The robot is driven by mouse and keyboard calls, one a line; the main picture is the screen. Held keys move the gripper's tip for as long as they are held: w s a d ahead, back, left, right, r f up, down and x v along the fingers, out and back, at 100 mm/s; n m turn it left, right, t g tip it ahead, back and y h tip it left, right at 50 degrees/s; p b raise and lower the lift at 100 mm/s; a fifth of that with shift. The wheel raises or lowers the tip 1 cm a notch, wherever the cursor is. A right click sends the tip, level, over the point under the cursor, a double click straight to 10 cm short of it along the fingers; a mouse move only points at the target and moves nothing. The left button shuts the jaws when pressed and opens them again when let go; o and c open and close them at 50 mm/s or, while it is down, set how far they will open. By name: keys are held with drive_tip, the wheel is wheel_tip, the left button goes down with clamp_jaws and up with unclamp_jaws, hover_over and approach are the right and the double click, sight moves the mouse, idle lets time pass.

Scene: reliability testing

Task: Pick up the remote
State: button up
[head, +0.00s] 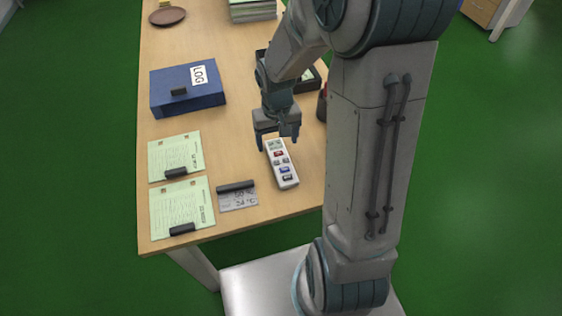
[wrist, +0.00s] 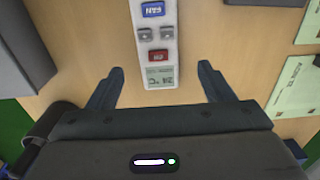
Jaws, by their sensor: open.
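The remote (head: 283,170) is a slim white handset with a small display and red, blue and grey buttons. It lies on the wooden table near its front right part. My gripper (head: 277,142) is above the far, display end of the remote. In the wrist view my gripper (wrist: 161,84) is open, with one finger on each side of the remote (wrist: 157,40) and a gap on both sides. The display end points toward the gripper body. The other end of the remote runs out of the top of the wrist view.
A dark tray (head: 306,82) stands behind my gripper. The table (head: 240,130) is bare between the box and the remote.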

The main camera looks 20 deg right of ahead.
sight(278, 153)
drive_tip(key=shift+d+f, duration=0.1)
drive_tip(key=shift+f, duration=2.3)
drive_tip(key=c, duration=1.2)
drive_tip(key=shift+c, duration=0.2)
drive_tip(key=shift+r, duration=0.15)
